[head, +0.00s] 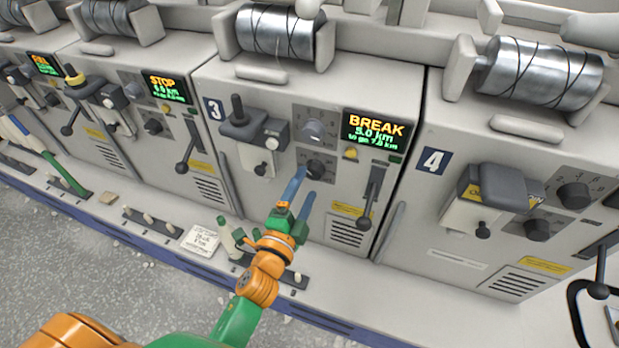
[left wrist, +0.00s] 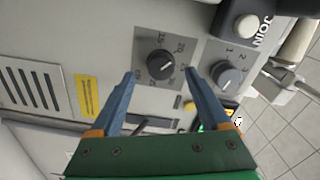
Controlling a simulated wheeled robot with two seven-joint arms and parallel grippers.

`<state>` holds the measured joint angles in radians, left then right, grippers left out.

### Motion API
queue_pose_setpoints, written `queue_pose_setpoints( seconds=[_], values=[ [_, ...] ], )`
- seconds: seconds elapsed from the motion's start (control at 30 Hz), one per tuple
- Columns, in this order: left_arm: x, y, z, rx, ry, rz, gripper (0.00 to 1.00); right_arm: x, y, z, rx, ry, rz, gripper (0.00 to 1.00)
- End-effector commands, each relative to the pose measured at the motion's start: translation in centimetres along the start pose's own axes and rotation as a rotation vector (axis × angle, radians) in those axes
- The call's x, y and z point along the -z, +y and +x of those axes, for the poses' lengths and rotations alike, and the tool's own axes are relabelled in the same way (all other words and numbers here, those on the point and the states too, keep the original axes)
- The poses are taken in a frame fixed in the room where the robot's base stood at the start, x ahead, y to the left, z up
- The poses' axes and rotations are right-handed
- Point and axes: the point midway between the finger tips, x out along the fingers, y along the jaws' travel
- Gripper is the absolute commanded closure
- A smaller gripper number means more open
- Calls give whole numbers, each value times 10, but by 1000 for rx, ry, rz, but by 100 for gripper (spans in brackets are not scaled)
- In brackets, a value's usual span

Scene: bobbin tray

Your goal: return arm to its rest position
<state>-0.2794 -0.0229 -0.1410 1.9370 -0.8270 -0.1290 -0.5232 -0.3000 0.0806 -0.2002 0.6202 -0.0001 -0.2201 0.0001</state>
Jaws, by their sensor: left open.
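My left gripper (head: 305,182) is in front of machine 3 in the head view, its two blue fingers apart with nothing between them. Its fingertips are close to the lower dark knob (head: 322,168) on that machine's panel; whether they touch it I cannot tell. In the left wrist view the open fingers (left wrist: 160,72) point at a dark round knob (left wrist: 160,65), with a second knob (left wrist: 228,75) to the right. My green and orange left arm reaches up from the bottom of the head view. My right gripper is not in view.
Machine 3 has a screen (head: 376,129) reading BREAK and a black lever (head: 371,198). Machine 4 (head: 433,160) stands to its right, others to the left. Metal bobbins (head: 276,32) lie on top. A low ledge with small pegs and a paper note (head: 200,241) runs along the front. Grey floor is clear at lower left.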

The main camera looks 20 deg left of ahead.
Motion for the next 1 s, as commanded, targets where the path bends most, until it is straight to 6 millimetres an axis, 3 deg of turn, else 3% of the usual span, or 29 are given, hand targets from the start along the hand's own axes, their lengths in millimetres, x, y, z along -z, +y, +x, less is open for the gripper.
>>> queue_pose_setpoints(
  seconds=[0.1, 0.2, 0.67, 0.77, 0.87, 0.9, 1.0],
  values=[
    [-1, 2, -22, -1, -1, 0, 20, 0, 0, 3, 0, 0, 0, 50],
    [-1, 1, -31, -1, -2, 1, 20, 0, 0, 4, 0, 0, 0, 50],
    [0, 2, -34, -6, -1, -3, 20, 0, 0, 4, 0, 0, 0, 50],
    [-8, 41, -35, -103, -19, -77, 20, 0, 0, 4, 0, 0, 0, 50],
    [-26, 129, -52, -324, -95, -251, 20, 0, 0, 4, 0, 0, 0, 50],
    [-37, 169, -66, -425, -151, -333, 20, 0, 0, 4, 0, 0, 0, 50],
    [-64, 253, -118, -645, -324, -516, 20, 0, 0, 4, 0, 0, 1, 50]
  ],
)
